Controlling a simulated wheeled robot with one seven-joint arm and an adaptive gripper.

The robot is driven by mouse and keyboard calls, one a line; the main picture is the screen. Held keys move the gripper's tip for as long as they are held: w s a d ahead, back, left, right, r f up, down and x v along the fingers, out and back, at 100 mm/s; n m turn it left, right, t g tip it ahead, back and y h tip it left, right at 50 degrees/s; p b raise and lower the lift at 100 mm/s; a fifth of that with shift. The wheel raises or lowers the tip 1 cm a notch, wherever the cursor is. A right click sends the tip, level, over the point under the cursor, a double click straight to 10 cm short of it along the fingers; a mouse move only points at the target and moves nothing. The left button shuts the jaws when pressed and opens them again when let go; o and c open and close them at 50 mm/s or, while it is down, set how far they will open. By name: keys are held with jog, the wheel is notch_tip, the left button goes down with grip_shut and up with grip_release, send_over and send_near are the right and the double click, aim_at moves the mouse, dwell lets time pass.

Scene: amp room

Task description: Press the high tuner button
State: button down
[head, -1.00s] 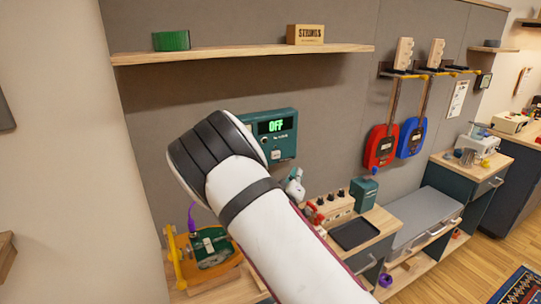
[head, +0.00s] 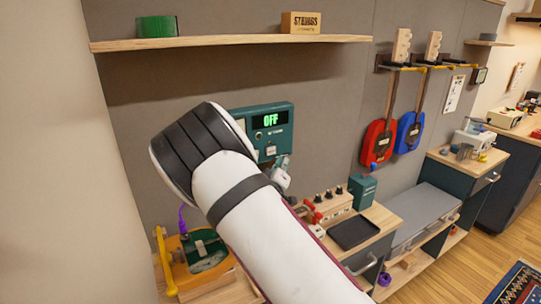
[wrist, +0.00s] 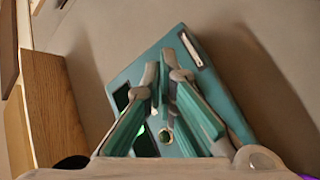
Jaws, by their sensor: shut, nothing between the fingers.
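The tuner is a teal box (head: 284,141) on the grey wall, its dark display (head: 270,121) reading OFF in green. My arm covers its lower left part in the head view. The tuner also fills the middle of the wrist view (wrist: 217,82), tilted, with a round brass-rimmed button (wrist: 165,135) and a pale slot-like strip (wrist: 192,49). My gripper (head: 284,162) is shut and empty, in front of the tuner's lower right part. In the wrist view my gripper (wrist: 165,80) overlaps the tuner's face. I cannot tell whether it touches. No button label is readable as high.
A wooden shelf (head: 230,43) runs above the tuner. Below stand a wooden box with black knobs (head: 335,205), a teal container (head: 362,187) and a black tray (head: 354,232). A green device (head: 204,249) sits lower left. Red (head: 378,142) and blue (head: 409,133) instruments hang right.

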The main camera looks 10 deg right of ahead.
jog(key=shift+w+a+b, duration=0.25)
jog(key=shift+w+b, duration=0.15)
jog(key=shift+w, duration=0.4)
jog(key=shift+w+a+b, duration=0.2)
jog(key=shift+w+b, duration=0.2)
jog(key=shift+w, duration=0.4)
jog(key=shift+w, duration=0.1)
jog(key=shift+w+a, duration=0.15)
jog(key=shift+w, duration=0.1)
jog(key=shift+w+a+b, duration=0.15)
jog(key=shift+w+b, duration=0.25)
jog(key=shift+b, duration=0.1)
dwell(0.9)
dwell(0.3)
jog(key=shift+s+d+p, duration=0.25)
jog(key=shift+s+p, duration=0.3)
jog(key=shift+s, duration=0.25)
jog(key=shift+s, duration=0.1)
jog(key=shift+s+d+p, duration=0.25)
jog(key=shift+s+p, duration=0.3)
jog(key=shift+s, duration=0.2)
jog(key=shift+s+d+p, duration=0.3)
jog(key=shift+s+p, duration=0.2)
jog(key=shift+s, duration=0.3)
jog(key=shift+s+d+p, duration=0.25)
jog(key=shift+s+p, duration=0.3)
jog(key=shift+s, duration=0.2)
